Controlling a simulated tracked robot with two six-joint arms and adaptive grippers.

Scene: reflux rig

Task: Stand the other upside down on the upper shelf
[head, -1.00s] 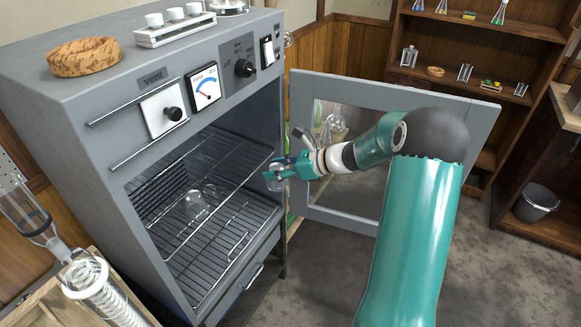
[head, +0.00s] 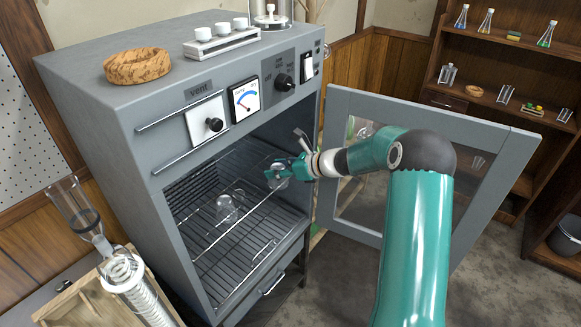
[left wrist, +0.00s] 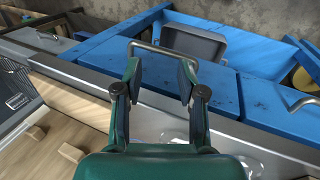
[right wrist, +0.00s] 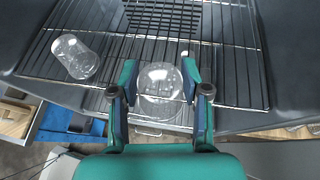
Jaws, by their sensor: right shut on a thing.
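My right gripper (head: 279,172) is shut on a clear glass vessel (right wrist: 160,82) at the right side of the oven's open front. The fingers grip its sides, and which end is up I cannot tell. Another clear glass vessel (head: 228,208) sits inside the oven and shows at upper left in the right wrist view (right wrist: 74,57). It appears to rest on the upper wire shelf (right wrist: 215,62), near its front bar. My left gripper (left wrist: 160,82) is open and empty in the left wrist view, and is out of the head view.
The grey oven (head: 90,110) has its door (head: 470,125) swung open to the right, close to my right arm. A cork ring (head: 138,67) lies on top. A condenser coil (head: 125,275) stands at lower left. The upper shelf's middle looks clear.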

